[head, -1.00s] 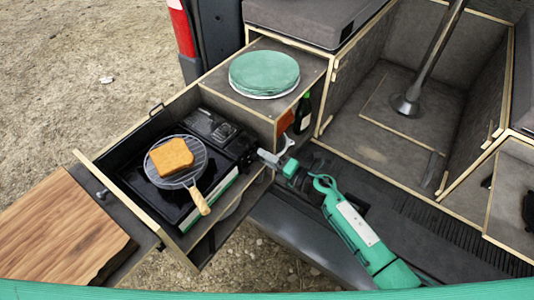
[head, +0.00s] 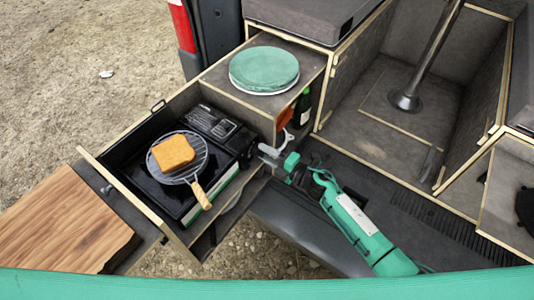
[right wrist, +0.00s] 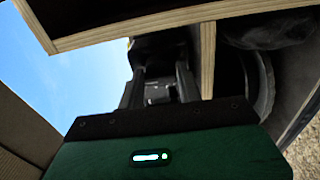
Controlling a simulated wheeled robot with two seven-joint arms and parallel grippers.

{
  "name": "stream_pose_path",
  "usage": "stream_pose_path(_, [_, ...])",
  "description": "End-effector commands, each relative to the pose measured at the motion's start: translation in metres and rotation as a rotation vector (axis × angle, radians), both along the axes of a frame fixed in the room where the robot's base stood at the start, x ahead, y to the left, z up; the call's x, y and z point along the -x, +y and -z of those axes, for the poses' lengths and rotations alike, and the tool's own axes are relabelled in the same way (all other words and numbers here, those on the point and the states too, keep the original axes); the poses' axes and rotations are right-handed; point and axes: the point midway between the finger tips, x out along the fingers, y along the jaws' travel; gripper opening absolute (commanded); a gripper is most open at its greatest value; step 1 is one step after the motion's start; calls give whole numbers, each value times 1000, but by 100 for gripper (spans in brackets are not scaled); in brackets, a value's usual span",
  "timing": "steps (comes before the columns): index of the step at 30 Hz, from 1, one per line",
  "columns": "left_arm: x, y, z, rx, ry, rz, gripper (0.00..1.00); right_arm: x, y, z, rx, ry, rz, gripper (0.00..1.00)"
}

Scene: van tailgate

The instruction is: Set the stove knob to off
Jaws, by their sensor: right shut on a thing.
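The portable stove (head: 152,186) is black and sits in the pulled-out drawer, with a grill rack (head: 199,164) and a slice of toast (head: 173,152) on it. My right gripper (head: 259,153) reaches in from the right at the stove's right end. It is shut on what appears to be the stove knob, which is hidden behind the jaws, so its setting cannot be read. In the right wrist view the fingers (right wrist: 158,90) close on a dark part that is hard to make out. My left gripper is not in view.
The wooden drawer edge (head: 140,200) runs along the stove's front. A cabinet with a green round lid (head: 264,69) stands just behind my gripper, and a dark bottle (head: 303,110) is beside it. A wooden board (head: 62,220) lies at left.

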Motion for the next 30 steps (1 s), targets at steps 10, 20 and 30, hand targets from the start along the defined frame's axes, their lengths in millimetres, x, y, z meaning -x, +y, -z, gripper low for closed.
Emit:
stream_pose_path(10, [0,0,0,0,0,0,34,0,0,0,1,1,0,57])
stream_pose_path(20, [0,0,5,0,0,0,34,14,-20,3,4,-1,0,57])
stream_pose_path(30, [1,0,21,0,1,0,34,57,-79,4,4,2,0,57])
